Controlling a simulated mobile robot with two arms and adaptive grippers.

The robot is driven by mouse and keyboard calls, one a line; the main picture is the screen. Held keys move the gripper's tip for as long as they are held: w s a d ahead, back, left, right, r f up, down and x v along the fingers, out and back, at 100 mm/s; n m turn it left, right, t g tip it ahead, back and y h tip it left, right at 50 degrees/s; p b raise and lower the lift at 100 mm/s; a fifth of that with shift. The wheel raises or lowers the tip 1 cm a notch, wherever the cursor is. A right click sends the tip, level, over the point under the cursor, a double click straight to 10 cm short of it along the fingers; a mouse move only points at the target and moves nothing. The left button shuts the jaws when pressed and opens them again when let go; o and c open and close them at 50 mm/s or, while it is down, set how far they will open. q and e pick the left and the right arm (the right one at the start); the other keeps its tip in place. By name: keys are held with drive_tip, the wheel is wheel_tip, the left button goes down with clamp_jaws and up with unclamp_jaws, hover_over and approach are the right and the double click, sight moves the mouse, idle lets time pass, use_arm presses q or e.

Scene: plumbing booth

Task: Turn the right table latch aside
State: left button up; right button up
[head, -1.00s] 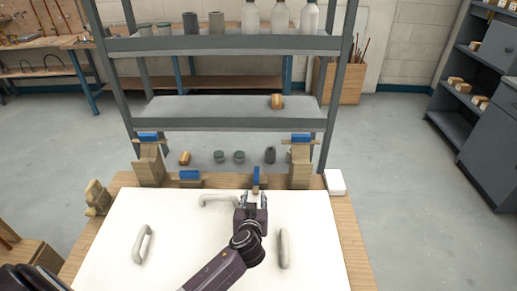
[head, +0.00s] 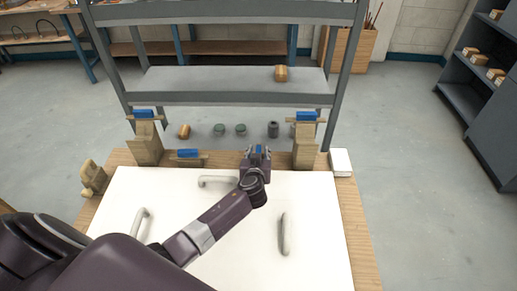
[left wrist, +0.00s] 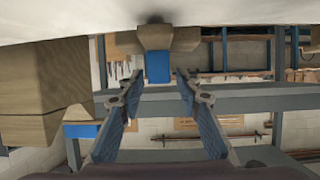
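The right table latch, a small wooden piece with a blue tip, is at the far edge of the white panel (head: 320,215). In the head view my left gripper (head: 256,152) is over it and mostly covers it. In the left wrist view the latch's blue tip (left wrist: 157,67) is centred just beyond my left gripper's fingertips (left wrist: 158,84). The fingers are spread to either side, with visible gaps, and do not grip it. The left table latch (head: 188,154) lies along the same edge, its blue part lengthwise. My right gripper is not in view.
Tall wooden supports with blue tops, one left (head: 146,145) and one right (head: 305,148), flank the latches; the right one looms close in the left wrist view (left wrist: 45,85). White handles (head: 284,235) stand on the panel. A grey shelf rack (head: 220,98) stands behind.

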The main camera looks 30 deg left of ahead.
use_arm(q)
drive_tip(key=shift+w+a+f, duration=0.25)
drive_tip(key=shift+w+a, duration=0.05)
drive_tip(key=shift+w, duration=0.3)
clamp_jaws()
